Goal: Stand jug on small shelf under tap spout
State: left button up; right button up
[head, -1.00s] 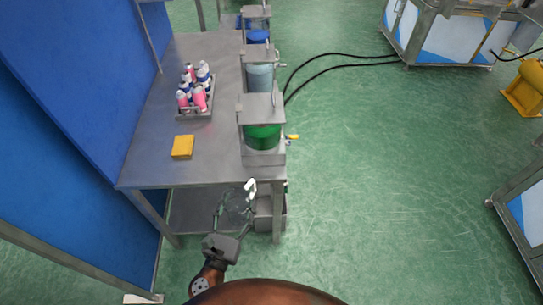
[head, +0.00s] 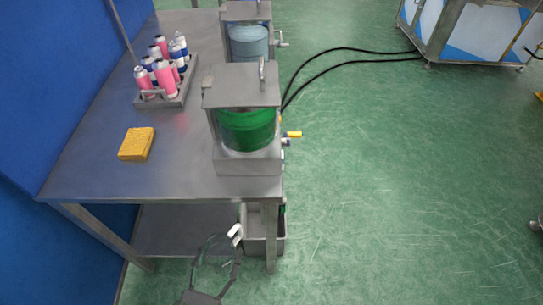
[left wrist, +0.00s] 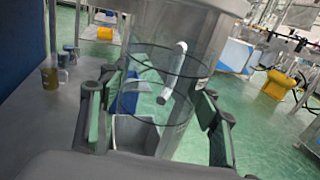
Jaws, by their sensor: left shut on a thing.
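The clear jug (head: 214,258) with a white handle (head: 236,232) is in front of the table's near end in the head view. My left gripper (head: 212,280) is shut around its body, at the bottom edge. In the left wrist view the jug (left wrist: 160,65) stands between the two fingers (left wrist: 158,108), roughly upright and see-through. A yellow tap handle (head: 294,135) sticks out from the green drum unit (head: 246,128), with smaller fittings below it. The spout is not clear. A grey open-topped box (head: 264,244) is lower down; I cannot tell whether it is the small shelf.
The steel table (head: 105,178) carries a yellow sponge (head: 137,143) and a rack (head: 180,95) of pink and blue cans. A blue drum (head: 248,42) stands behind the green one. Black hoses (head: 350,55) cross the floor.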

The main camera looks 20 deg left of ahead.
aim_at(227, 246)
pick_arm(q)
jog(key=f+b, duration=0.2)
jog(key=f, duration=0.1)
jog(key=f+b, duration=0.1)
jog(key=shift+w+a+f, duration=0.2)
jog(key=shift+w+f, duration=0.05)
jog(key=shift+w, duration=0.15)
jog(key=shift+w+r, duration=0.1)
jog(key=shift+r, duration=0.05)
